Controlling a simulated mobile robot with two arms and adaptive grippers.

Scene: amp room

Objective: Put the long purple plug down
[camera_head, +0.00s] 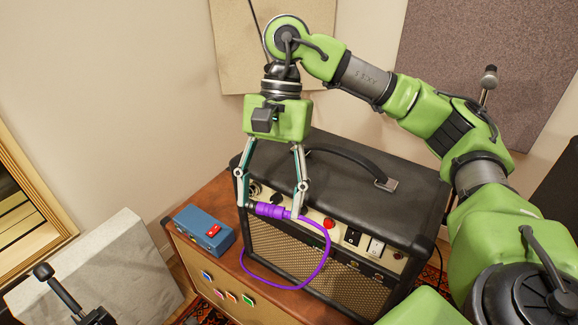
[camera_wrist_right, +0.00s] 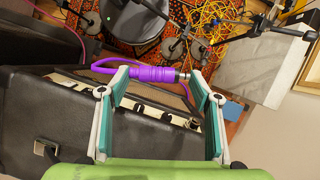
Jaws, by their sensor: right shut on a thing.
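The long purple plug (camera_head: 272,211) lies sideways between the fingertips of my right gripper (camera_head: 270,208), which is shut on it end to end. The plug is at the upper front edge of the black amp (camera_head: 408,212), by its control panel. I cannot tell whether it touches the panel. Its purple cable (camera_head: 322,262) loops down in front of the grille. The right wrist view also shows the purple plug (camera_wrist_right: 152,74), with a metal tip at its right end, between the two fingers. My left gripper is not in view.
The amp stands on a brown wooden cabinet (camera_head: 213,196). A blue pedal box (camera_head: 203,231) with a red switch sits left of the amp. A grey block (camera_head: 105,262) stands further left. The right wrist view shows yellow cables (camera_wrist_right: 209,22) on a patterned rug.

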